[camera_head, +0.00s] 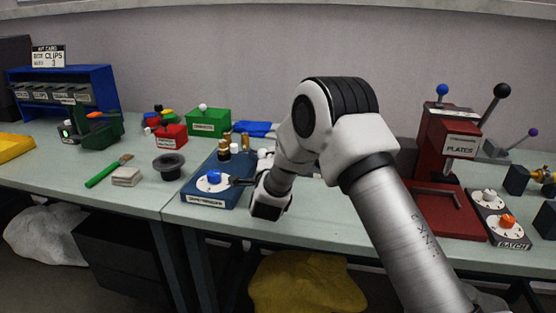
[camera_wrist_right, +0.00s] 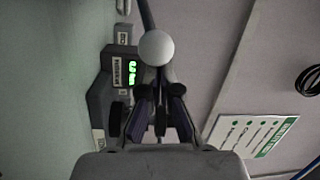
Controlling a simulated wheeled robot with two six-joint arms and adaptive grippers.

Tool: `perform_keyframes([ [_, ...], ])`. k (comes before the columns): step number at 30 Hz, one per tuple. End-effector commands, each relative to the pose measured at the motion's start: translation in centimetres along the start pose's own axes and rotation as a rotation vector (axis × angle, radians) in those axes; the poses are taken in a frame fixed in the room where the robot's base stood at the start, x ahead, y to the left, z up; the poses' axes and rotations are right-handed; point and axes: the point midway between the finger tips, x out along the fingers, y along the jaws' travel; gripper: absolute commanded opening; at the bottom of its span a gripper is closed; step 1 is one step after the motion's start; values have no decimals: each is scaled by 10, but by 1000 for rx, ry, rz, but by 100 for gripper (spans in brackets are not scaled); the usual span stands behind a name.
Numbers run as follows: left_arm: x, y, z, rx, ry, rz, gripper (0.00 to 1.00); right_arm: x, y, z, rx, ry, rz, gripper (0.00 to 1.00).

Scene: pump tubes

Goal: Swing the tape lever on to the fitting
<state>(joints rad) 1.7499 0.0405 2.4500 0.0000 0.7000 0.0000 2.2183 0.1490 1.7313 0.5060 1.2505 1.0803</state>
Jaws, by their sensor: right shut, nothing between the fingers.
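A white ball knob (camera_wrist_right: 156,48) shows in the right wrist view just beyond my right fingertips, with a thin dark rod running up from it. I cannot tell whether the fingers touch it. My right gripper (camera_wrist_right: 160,92) is shut with nothing between its fingers. In the head view my right arm reaches over the table and its wrist is low, beside a blue fixture (camera_head: 207,194) with a white disc and a blue knob (camera_head: 214,176). The arm hides part of that area, so the lever and fitting are hard to make out. My left gripper is out of view.
A grey device with a green display (camera_wrist_right: 131,73) stands left of the fingers in the wrist view. A black funnel-like piece (camera_head: 169,166), red box (camera_head: 170,137) and green box (camera_head: 208,123) stand to the left. A red press (camera_head: 446,172) stands right of my arm.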

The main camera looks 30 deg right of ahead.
Motion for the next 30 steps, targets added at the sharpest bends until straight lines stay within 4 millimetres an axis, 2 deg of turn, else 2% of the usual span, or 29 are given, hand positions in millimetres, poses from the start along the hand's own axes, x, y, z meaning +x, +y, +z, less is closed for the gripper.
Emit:
perform_keyframes([
  [3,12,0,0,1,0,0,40,-7,1,9,0,6,-1,0],
  [12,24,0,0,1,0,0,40,-18,-4,26,0,5,1,0],
  [30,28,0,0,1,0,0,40,-22,-7,37,-4,-3,2,0],
])
